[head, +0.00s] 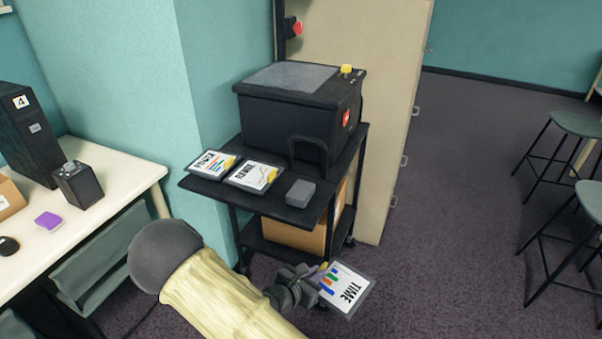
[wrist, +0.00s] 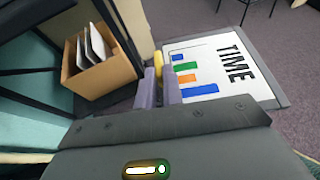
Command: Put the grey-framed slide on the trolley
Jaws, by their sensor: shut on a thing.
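My gripper (head: 316,275) is shut on the grey-framed slide (head: 349,290), which reads TIME and has coloured bars. In the wrist view the fingers (wrist: 160,88) pinch the slide's (wrist: 215,75) left edge, by a yellow tab. The slide is held in the air in front of and right of the black trolley (head: 254,205), apart from it. On the trolley top, two other slides, POWER (head: 211,164) and RANGE (head: 254,176), lie side by side at the left. A grey block (head: 300,193) is right of them.
A large black machine (head: 300,108) stands at the back of the trolley top. A cardboard box (head: 300,232) sits on its lower shelf; the wrist view shows upright sheets in a box (wrist: 102,68). A cream table (head: 105,185) is at left, stools (head: 580,124) at right.

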